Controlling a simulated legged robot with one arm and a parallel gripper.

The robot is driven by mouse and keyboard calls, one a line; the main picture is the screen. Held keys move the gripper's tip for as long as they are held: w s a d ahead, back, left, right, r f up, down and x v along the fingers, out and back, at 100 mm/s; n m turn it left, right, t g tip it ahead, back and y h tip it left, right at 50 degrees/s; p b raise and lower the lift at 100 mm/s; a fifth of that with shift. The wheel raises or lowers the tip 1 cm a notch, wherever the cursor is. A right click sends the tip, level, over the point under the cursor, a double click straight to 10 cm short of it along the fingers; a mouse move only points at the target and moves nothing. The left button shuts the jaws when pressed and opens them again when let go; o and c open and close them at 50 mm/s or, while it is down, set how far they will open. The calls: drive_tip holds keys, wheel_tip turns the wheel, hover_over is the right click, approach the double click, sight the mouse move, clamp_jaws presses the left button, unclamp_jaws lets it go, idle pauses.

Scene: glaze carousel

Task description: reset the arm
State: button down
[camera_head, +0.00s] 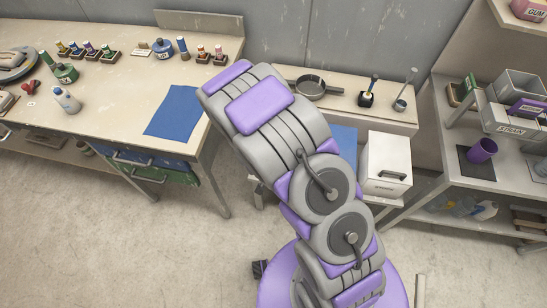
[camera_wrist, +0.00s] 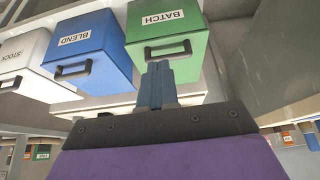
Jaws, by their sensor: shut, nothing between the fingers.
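My gripper (camera_wrist: 158,82) shows in the wrist view with its two blue-grey fingers together, shut and empty. Its fingertips point up the picture, in front of a green box labelled BATCH (camera_wrist: 193,40). I cannot tell whether they touch it. My purple and grey arm (camera_head: 300,150) fills the middle of the head view, folded, with its upper part between the two worktables. My gripper is not visible in the head view.
A blue box labelled BLEND (camera_wrist: 104,58) and a white box labelled STOCK (camera_wrist: 22,48) stand beside the green one. The left worktable carries a blue cloth (camera_head: 174,111) and several bottles. A shelf with a purple cup (camera_head: 482,152) stands right. Floor at lower left is clear.

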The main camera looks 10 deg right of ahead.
drive_tip(key=shift+s+a+r, duration=0.15)
drive_tip(key=shift+s+a, duration=0.05)
drive_tip(key=shift+a, duration=0.05)
drive_tip(key=shift+a, duration=0.1)
drive_tip(key=s+r+g+y, duration=0.1)
drive_tip(key=s+r, duration=0.2)
drive_tip(key=r, duration=0.3)
drive_tip(key=s+d+r+n+g, duration=0.1)
drive_tip(key=s+r, duration=0.2)
drive_tip(key=r, duration=0.3)
drive_tip(key=s+r+g+y, duration=0.1)
drive_tip(key=s+r+g, duration=0.15)
drive_tip(key=r, duration=0.35)
drive_tip(key=s+d+r+n+g, duration=0.1)
drive_tip(key=s+d+r, duration=0.1)
drive_tip(key=s+r, duration=0.5)
drive_tip(key=s+d+r+n+g, duration=0.1)
drive_tip(key=s+d+r+n, duration=0.1)
drive_tip(key=s+r, duration=0.6)
drive_tip(key=s, duration=0.5)
drive_tip(key=shift+n, duration=0.3)
drive_tip(key=shift+d, duration=0.2)
